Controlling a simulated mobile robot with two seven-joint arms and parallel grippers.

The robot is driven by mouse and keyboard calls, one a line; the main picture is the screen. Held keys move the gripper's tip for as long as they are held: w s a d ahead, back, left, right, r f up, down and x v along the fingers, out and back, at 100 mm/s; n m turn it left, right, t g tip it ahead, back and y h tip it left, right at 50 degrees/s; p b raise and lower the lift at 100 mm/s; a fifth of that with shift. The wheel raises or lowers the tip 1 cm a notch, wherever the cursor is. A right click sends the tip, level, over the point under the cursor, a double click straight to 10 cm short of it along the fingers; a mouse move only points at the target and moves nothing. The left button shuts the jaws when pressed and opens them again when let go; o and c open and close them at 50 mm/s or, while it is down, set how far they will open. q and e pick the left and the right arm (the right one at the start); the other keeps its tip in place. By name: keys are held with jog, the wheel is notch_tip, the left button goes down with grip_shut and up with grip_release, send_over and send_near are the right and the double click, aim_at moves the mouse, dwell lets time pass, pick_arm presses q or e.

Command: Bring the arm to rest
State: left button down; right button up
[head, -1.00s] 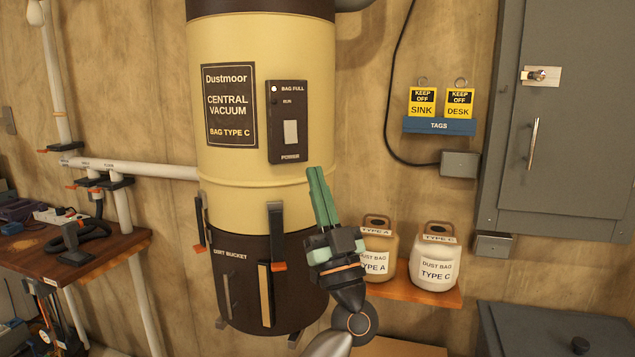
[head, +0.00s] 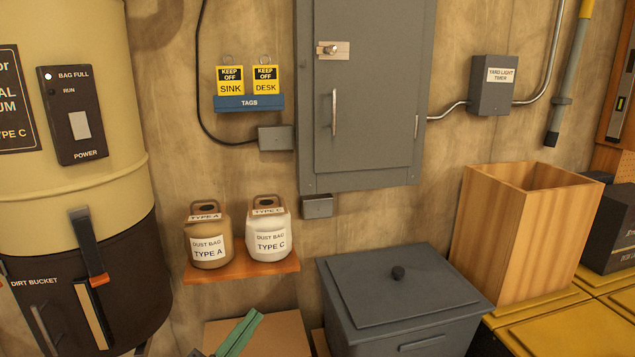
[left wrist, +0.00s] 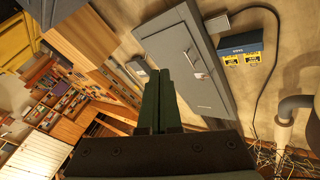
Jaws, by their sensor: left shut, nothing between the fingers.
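My left gripper (head: 240,335) shows at the bottom edge of the head view, with only its green fingers in sight. The fingers are together and empty, in front of a cardboard-coloured box top below the shelf. In the left wrist view the shut green fingers (left wrist: 161,100) point up the picture, with the grey wall cabinet (left wrist: 185,60) beyond them. The rest of the left arm is out of the head view. My right gripper is in neither view.
The central vacuum (head: 70,190) stands at the left. A shelf (head: 242,266) holds dust bag jugs type A (head: 208,240) and type C (head: 268,235). A grey lidded bin (head: 400,300) and a wooden box (head: 520,230) stand to the right. The grey cabinet (head: 368,100) hangs above.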

pick_arm(q)
jog(key=s+a+f+n+g+y, duration=0.2)
jog(key=s+f+g, duration=0.3)
jog(key=f, duration=0.4)
jog(key=s+a+f+n+g+y, duration=0.1)
jog(key=s+f+n+g+y, duration=0.1)
jog(key=s+f+g, duration=0.4)
jog(key=s+a+f+n+g+y, duration=0.2)
jog(key=s+a+f, duration=0.2)
jog(key=s, duration=0.4)
jog(key=s+a+f+n+g+y, duration=0.2)
jog(key=s+a+f+n, duration=0.1)
jog(key=s+f, duration=0.3)
jog(key=w+d+f+t+h, duration=0.2)
jog(key=f+t, duration=0.4)
jog(key=f, duration=0.3)
jog(key=shift+w+d, duration=0.6)
jog(key=shift+d, duration=0.6)
jog(key=shift+f, duration=0.1)
jog(key=shift+a, duration=0.1)
